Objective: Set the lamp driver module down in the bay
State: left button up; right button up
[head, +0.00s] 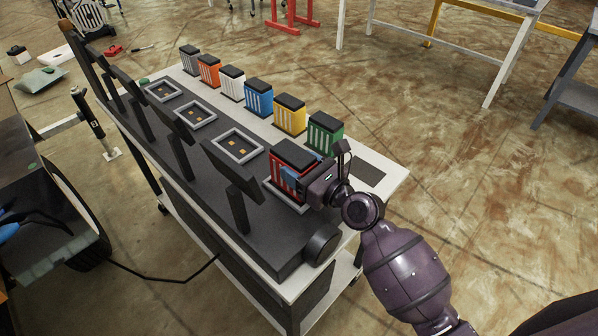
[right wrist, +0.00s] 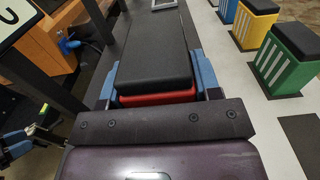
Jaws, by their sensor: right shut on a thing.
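The lamp driver module (head: 290,162) is a red block with pale ribs and a black top. In the head view it is upright at the nearest bay, within or just above the grey bay frame (head: 296,207); I cannot tell whether it rests on the bottom. My right gripper (head: 293,180) comes in from the right and is shut on it. In the right wrist view the module's black top (right wrist: 155,55) and a strip of its red body show between my blue fingers. The bay floor is hidden beneath it.
Three empty bays, the nearest a grey frame (head: 255,155), run along the dark tower housing. Dark hinged flaps (head: 231,170) stand beside the bays. A row of coloured modules, ending with a green one (head: 325,136), stands on the white bench. A dark pad (head: 367,175) is bare.

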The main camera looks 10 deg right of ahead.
jog(key=shift+f, duration=0.65)
jog(key=o, duration=1.3)
jog(key=shift+r, duration=0.15)
jog(key=v, duration=1.2)
jog(key=shift+b, duration=0.3)
